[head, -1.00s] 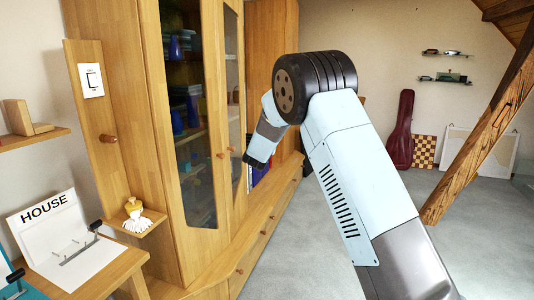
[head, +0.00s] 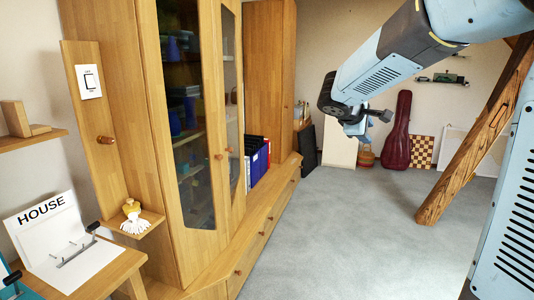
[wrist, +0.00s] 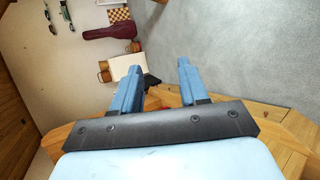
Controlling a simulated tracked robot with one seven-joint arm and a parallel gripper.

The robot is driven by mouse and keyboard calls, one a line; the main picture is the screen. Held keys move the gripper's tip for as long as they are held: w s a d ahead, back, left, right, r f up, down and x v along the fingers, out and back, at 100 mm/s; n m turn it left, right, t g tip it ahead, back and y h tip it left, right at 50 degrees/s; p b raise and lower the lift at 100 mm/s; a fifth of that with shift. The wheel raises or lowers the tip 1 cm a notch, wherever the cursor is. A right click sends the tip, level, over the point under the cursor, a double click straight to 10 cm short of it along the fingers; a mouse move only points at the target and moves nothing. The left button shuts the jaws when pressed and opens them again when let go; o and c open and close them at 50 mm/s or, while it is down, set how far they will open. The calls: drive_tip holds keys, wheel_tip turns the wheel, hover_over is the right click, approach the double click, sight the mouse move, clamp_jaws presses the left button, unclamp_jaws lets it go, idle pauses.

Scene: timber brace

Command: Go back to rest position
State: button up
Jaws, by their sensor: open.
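A tall wooden cabinet (head: 145,130) with glass doors and a low ledge stands on the left. A slanted timber beam (head: 478,140) stands on the right. A red instrument case (head: 399,132) and a checkered board (head: 422,152) lean on the back wall. Grey floor (head: 350,225) is clear.

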drive_tip(key=s+a+f+m+y, duration=0.1)
drive_tip(key=s+m, duration=0.3)
drive_tip(key=s, duration=0.6)
drive_tip(key=s+a+f+m+g+y, duration=0.1)
drive_tip(key=s+a+f+m+y, duration=0.1)
drive_tip(key=s, duration=0.9)
drive_tip(key=s+a+f+m+g+y, duration=0.1)
drive_tip(key=s+m+y, duration=0.4)
drive_tip(key=s, duration=0.5)
drive_tip(key=shift+s+a+f+m, duration=0.15)
drive_tip(key=shift+a+f+m, duration=0.15)
drive_tip(key=shift+a+f, duration=0.3)
drive_tip(key=shift+d, duration=0.1)
